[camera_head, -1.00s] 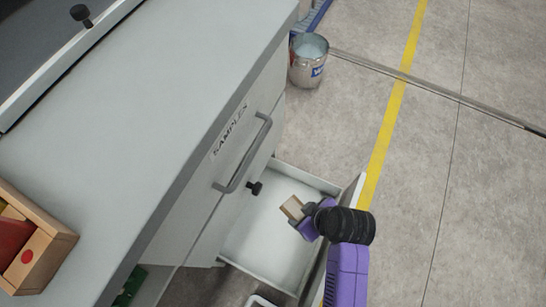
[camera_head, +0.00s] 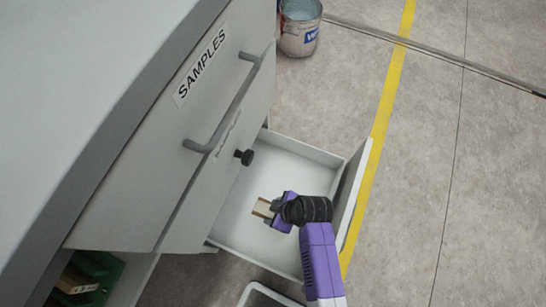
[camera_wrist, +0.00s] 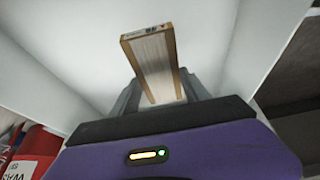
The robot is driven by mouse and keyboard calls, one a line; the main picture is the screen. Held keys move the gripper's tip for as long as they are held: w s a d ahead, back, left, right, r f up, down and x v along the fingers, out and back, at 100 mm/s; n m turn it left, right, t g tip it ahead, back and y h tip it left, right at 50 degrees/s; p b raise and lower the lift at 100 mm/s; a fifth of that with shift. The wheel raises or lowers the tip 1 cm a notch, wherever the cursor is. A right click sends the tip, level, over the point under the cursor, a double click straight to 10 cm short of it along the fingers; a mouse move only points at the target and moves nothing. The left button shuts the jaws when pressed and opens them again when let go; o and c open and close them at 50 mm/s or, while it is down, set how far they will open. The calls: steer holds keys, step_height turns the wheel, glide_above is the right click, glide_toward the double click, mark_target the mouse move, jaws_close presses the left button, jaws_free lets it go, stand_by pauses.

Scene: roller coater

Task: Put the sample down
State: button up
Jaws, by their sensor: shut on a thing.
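The sample, a small flat wooden piece with a pale face and brown edges, shows in the wrist view (camera_wrist: 155,62) and in the head view (camera_head: 263,207). My gripper (camera_wrist: 160,92) is shut on it, with one finger on each side. In the head view my gripper (camera_head: 272,208) is over the open lower drawer (camera_head: 232,212), within its outline. The drawer's white floor looks empty. I cannot tell whether the sample touches the floor.
The closed upper drawer (camera_head: 195,130) bears a SAMPLES label and a bar handle (camera_head: 228,112). A black knob (camera_head: 244,157) sticks out by the open drawer. A paint bucket (camera_head: 299,30) stands on the floor behind. A grey bin (camera_head: 262,297) is at the bottom edge.

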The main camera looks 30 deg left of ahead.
step_height(320, 180, down, 8)
steer(key=b, duration=0.3)
steer(key=shift+f+b, duration=0.2)
steer(key=shift+b, duration=0.1)
steer(key=shift+f, duration=0.1)
steer(key=o, duration=1.6)
steer(key=shift+c, duration=0.2)
steer(key=p+v, duration=0.4)
steer(key=v, duration=0.2)
steer(key=shift+r, duration=0.4)
steer(key=shift+d+r, duration=0.3)
steer(key=shift+r, duration=0.1)
